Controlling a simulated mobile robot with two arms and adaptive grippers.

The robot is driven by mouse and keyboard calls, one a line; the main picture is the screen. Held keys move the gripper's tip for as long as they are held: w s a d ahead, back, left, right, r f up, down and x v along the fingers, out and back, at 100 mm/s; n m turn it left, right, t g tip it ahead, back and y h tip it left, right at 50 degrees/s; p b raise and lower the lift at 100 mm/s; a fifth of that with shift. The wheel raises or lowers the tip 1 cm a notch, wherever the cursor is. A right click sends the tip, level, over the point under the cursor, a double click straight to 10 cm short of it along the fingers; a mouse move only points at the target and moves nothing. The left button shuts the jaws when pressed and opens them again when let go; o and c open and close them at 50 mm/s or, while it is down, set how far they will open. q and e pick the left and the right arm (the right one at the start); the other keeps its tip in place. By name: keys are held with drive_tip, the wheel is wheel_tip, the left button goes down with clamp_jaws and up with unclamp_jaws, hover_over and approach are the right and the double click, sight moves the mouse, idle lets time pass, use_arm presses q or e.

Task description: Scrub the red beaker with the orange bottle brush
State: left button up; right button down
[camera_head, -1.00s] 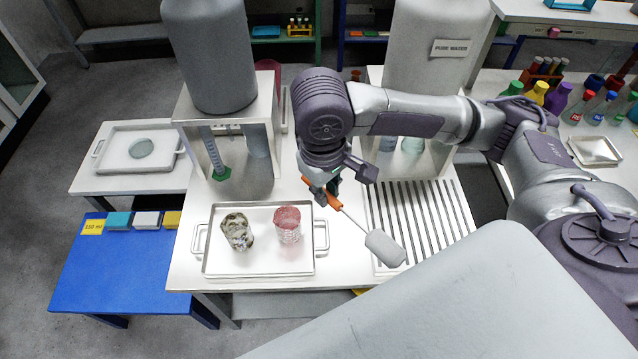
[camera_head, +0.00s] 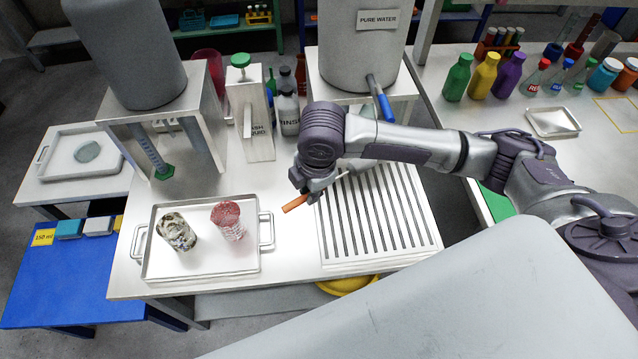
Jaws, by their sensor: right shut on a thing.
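The red beaker (camera_head: 228,221) stands in the right part of a white tray (camera_head: 205,273) with handles, its top and speckled wall showing. My right gripper (camera_head: 310,190) is shut on the orange bottle brush and sits to the right of the tray, near the left edge of the ribbed drainboard. The brush's orange handle (camera_head: 296,204) sticks out toward the lower left, apart from the beaker. The rest of the brush is mostly hidden by the gripper and arm. My left gripper is not in view.
A stained beaker (camera_head: 176,232) stands left of the red one in the tray. The ribbed drainboard (camera_head: 380,225) lies to the right, clear. Behind are a wash-liquid dispenser (camera_head: 250,120), dark bottles, and a pure water tank (camera_head: 362,45) with a blue-handled tap (camera_head: 380,98).

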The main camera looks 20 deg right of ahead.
wheel_tip(320, 180, down, 10)
drive_tip(key=w+a+n+g+y+b, duration=0.1)
drive_tip(key=w+n, duration=0.1)
drive_tip(key=n, duration=1)
drive_tip(key=shift+w+n+g+y+b, duration=0.15)
drive_tip(key=shift+n+g+y+b, duration=0.15)
drive_tip(key=shift+n, duration=0.1)
drive_tip(key=shift+a+r, duration=0.1)
drive_tip(key=shift+r, duration=0.05)
drive_tip(key=shift+d+b+x, duration=0.25)
drive_tip(key=shift+b+x, duration=0.35)
drive_tip(key=shift+x, duration=0.55)
drive_tip(key=shift+d+b+x, duration=0.25)
drive_tip(key=shift+b+x, duration=0.35)
drive_tip(key=shift+x, duration=0.55)
drive_tip(key=shift+d+b+x, duration=0.2)
drive_tip(key=shift+b+x, duration=0.4)
drive_tip(key=shift+x, duration=0.55)
